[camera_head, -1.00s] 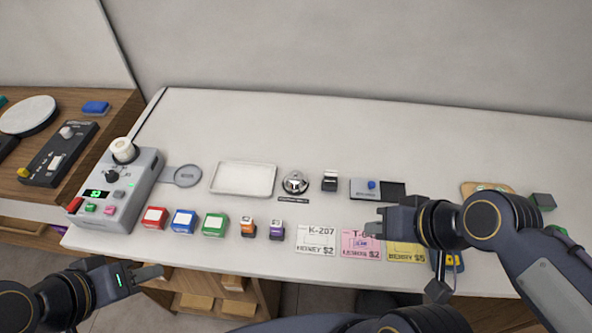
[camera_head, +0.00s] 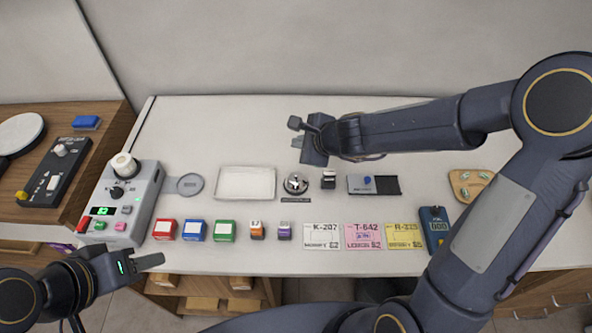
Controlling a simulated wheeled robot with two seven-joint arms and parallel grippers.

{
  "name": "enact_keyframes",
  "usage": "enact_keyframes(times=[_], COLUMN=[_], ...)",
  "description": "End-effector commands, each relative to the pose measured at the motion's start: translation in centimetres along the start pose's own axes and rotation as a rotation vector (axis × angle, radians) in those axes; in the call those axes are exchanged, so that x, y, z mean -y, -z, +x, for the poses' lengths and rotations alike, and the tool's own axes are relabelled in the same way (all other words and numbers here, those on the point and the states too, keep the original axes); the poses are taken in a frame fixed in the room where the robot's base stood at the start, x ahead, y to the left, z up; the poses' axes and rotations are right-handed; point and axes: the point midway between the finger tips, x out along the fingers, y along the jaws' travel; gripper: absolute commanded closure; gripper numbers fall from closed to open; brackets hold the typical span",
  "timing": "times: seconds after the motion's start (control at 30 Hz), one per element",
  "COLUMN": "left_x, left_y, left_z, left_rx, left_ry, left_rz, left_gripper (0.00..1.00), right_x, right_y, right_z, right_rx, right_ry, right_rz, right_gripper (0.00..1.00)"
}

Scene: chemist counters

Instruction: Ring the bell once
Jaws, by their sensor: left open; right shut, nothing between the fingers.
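The bell (camera_head: 296,183) is a small silver dome on a dark base. It stands on the white counter just right of the white tray, with a small dark label in front of it. My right gripper (camera_head: 297,133) is shut and empty. In the picture it shows above and slightly right of the bell, apart from it; its exact height is hard to tell. My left gripper (camera_head: 152,262) is open and empty at the lower left, in front of the counter's edge. The bell is fully visible.
A white tray (camera_head: 246,184) lies left of the bell, and a small black stamp (camera_head: 328,179) stands close on its right. Coloured boxes and price cards (camera_head: 321,236) line the front. A grey console (camera_head: 124,205) stands at the left.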

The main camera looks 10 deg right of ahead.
Motion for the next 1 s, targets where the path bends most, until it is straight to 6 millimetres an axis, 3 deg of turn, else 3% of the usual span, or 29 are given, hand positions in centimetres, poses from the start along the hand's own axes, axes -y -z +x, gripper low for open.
enact_keyframes(times=[0.57, 1.0], left_x=[0.2, 2.2], left_y=[-0.2, -2.4], left_z=[0.3, 4.8], left_rx=[0.000, 0.000], left_ry=[0.000, 0.000], left_rz=[0.000, 0.000], left_gripper=[0.59, 0.59], right_x=[-0.5, -3.3], right_y=[0.5, 3.1], right_z=[0.8, 4.5], right_rx=[-0.013, -0.012], right_ry=[-0.007, -0.007], right_rz=[0.032, 0.031], right_gripper=[1.00, 1.00])
